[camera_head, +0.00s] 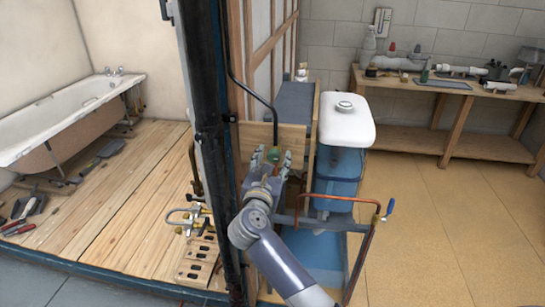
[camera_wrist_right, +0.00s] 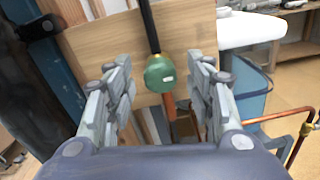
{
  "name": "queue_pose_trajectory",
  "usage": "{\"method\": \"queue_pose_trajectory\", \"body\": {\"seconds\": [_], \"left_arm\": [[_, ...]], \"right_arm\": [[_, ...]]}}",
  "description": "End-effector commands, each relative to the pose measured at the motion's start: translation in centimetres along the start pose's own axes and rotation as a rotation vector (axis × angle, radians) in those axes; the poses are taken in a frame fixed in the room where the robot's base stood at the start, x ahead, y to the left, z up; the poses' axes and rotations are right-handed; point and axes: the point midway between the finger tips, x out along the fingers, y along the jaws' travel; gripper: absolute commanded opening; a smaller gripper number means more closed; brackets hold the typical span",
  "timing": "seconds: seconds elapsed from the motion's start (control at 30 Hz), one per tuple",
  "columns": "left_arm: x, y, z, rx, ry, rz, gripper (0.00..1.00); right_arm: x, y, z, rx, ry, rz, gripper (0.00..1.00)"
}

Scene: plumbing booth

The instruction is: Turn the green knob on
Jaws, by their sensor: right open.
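The green knob (camera_wrist_right: 159,74) is a round cap on the pipe line, with a black pipe above it and a copper pipe below. It sits in front of a wooden board (camera_wrist_right: 95,48). My right gripper (camera_wrist_right: 159,78) is open, with one finger on each side of the knob in the right wrist view and visible gaps to both. I cannot tell how far the fingertips are from it in depth. In the head view the knob (camera_head: 274,153) shows between the fingertips of my right gripper (camera_head: 271,157). My left gripper is not in view.
A dark upright post (camera_head: 208,130) stands close left of my right arm. A white cistern (camera_head: 345,120) with a blue lower part is just right. A copper pipe with a blue handle (camera_head: 390,207) runs across the front right. The tan floor farther right is clear.

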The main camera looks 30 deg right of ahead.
Motion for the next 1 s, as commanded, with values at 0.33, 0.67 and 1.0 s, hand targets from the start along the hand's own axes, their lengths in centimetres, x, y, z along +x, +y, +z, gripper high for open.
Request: {"method": "queue_pose_trajectory", "body": {"seconds": [0.33, 0.67, 1.0], "left_arm": [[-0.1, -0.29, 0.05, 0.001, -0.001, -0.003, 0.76], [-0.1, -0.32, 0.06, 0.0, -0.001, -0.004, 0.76], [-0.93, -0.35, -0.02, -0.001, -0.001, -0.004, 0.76]], "right_arm": [[0.64, -0.01, -0.03, 0.0, 0.0, 0.0, 0.49], [0.62, -0.01, -0.02, -0.001, 0.0, 0.0, 0.05], [0.59, 0.02, 0.18, -0.059, -0.001, 0.0, 0.05]]}}
